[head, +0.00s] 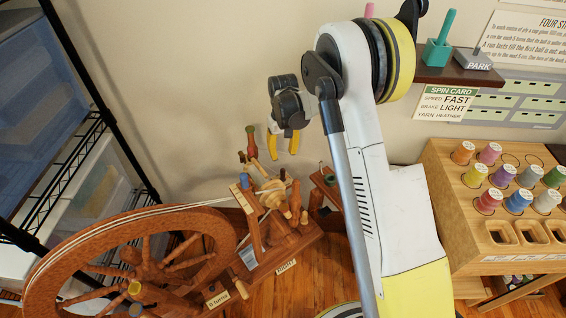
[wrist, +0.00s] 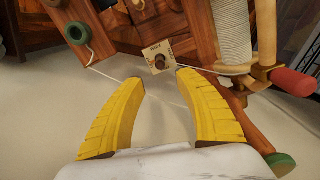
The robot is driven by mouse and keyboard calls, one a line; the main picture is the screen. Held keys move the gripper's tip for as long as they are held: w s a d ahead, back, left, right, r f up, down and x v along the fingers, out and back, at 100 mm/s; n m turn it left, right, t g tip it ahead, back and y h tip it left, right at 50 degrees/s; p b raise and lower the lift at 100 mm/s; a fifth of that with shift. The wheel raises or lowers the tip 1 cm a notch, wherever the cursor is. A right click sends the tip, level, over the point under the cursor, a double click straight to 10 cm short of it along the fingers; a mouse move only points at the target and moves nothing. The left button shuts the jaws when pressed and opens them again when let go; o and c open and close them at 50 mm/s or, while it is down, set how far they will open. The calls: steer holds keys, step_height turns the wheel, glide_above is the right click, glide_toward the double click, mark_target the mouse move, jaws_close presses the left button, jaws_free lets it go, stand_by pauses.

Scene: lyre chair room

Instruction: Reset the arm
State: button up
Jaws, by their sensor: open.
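My gripper (head: 284,141) hangs from my raised arm in the head view, above and just right of the spinning wheel's flyer end. Its two yellow fingers (wrist: 160,105) are spread apart in the wrist view, with nothing held between them. The spinning wheel (head: 130,255) is reddish-brown wood and stands on the floor at the lower left. In the wrist view a small light plate with a dark round centre (wrist: 158,57) on the wheel's frame lies beyond the fingertips. A white thread runs close by the fingertips; I cannot tell whether they touch it.
A wooden spool rack (head: 500,205) with several coloured thread spools stands at the right. A dark shelf marked PARK (head: 440,75) is on the wall above it. A wire shelf with bins (head: 50,130) is at the left. The wall behind my gripper is bare.

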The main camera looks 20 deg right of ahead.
steer(key=shift+r, duration=0.75)
steer(key=s+r+t, duration=0.2)
steer(key=s+r, duration=0.4)
steer(key=r, duration=0.4)
steer(key=s+r+t, duration=0.1)
steer(key=s+r, duration=0.5)
steer(key=r, duration=0.4)
steer(key=s+r+m+t, duration=0.1)
steer(key=s+t, duration=0.3)
steer(key=s, duration=1.3)
steer(key=shift+s+r, duration=0.3)
steer(key=shift+r, duration=0.4)
